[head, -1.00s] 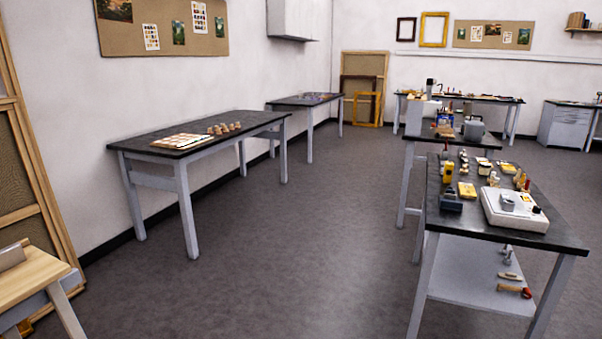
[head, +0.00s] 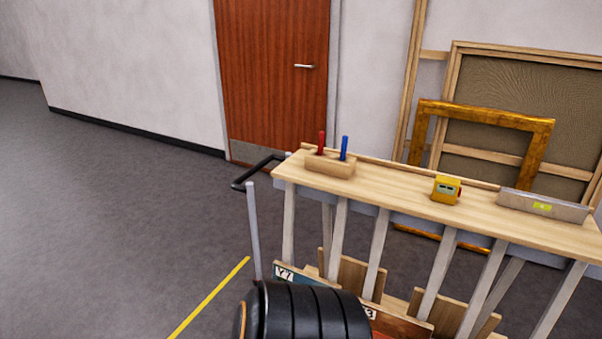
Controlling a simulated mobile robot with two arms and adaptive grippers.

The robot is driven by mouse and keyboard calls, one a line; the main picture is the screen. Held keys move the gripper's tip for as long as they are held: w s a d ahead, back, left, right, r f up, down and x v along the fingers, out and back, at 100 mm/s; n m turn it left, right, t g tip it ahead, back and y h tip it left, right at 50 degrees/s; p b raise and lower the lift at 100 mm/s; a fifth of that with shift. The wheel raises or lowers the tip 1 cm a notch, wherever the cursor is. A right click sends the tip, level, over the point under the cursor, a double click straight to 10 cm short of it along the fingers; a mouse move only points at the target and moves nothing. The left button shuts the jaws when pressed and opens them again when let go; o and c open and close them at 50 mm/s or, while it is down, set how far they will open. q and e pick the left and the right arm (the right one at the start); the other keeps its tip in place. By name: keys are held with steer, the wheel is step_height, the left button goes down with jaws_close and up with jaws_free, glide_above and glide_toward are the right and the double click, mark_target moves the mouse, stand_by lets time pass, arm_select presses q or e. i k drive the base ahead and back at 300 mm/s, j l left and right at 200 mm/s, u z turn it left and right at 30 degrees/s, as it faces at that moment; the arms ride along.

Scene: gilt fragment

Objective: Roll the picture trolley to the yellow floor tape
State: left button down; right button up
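The picture trolley (head: 254,232) stands at the lower middle of the head view, in front of and partly overlapping a wooden-topped bench. A grey upright and a black push handle (head: 240,186) show at its left end. Neither gripper is in view.
The wooden bench top (head: 400,190) holds a tool block (head: 330,165), a yellow device (head: 446,189) and a grey level (head: 542,205). A gilt frame (head: 540,140) and canvases lean behind. A brown door (head: 270,80) is in the back wall. The floor at left is clear.

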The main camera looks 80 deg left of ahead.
mark_target(386, 191)
steer(key=k+j+u, duration=0.15)
steer(key=u, duration=0.25)
steer(key=k+j+u, duration=0.1)
steer(key=u, duration=0.3)
steer(key=j+u, duration=0.4)
steer(key=k+j+u, duration=0.1)
steer(key=u, duration=0.3)
steer(key=j+u, duration=0.3)
steer(key=j, duration=1.4)
